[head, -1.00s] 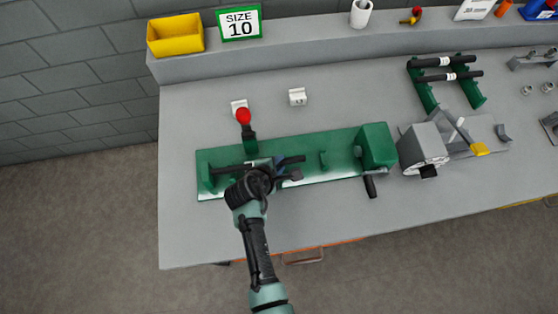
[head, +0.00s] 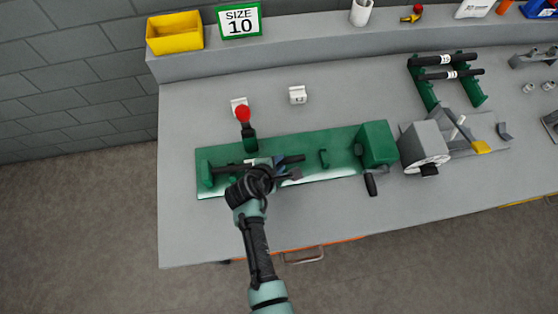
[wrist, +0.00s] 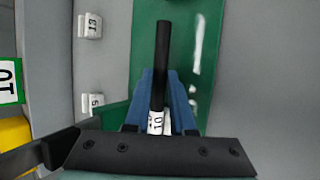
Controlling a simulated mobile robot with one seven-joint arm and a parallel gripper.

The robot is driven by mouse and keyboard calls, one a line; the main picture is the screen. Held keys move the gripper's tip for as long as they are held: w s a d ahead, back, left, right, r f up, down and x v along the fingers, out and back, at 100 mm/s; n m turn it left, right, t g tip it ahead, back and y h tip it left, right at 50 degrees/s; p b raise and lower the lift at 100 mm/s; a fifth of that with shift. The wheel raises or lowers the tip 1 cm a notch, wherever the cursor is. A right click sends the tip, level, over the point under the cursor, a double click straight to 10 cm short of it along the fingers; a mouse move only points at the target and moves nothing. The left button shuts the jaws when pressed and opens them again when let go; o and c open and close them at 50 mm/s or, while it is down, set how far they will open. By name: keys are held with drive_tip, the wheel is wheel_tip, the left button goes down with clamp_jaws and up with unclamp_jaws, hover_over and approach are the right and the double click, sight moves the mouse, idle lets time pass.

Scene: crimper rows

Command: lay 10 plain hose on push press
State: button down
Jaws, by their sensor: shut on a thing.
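The push press is a long green bed (head: 335,172) with a green box (head: 377,143) and a black-handled crank at its right end. A black hose (head: 292,159) lies lengthwise over the left half of the bed. In the wrist view the hose (wrist: 163,55) has a white band marked 10. My gripper (head: 263,168) is shut on the hose near its middle; its blue fingers (wrist: 160,82) flank it in the wrist view. The hose's left end is near a green upright (head: 206,174). I cannot tell whether the hose touches the press's supports.
A red-knobbed lever (head: 243,114) stands behind the press. A grey machine (head: 424,147) is to its right, and a green rack (head: 425,93) with black hoses stands beyond. A SIZE 10 sign (head: 239,20) and a yellow bin (head: 175,33) are on the back ledge. The bench front is clear.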

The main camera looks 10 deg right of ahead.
drive_tip(key=shift+s+f, duration=0.1)
drive_tip(key=shift+f, duration=0.35)
idle(0.5)
drive_tip(key=c, duration=0.7)
unclamp_jaws()
drive_tip(key=v, duration=1.3)
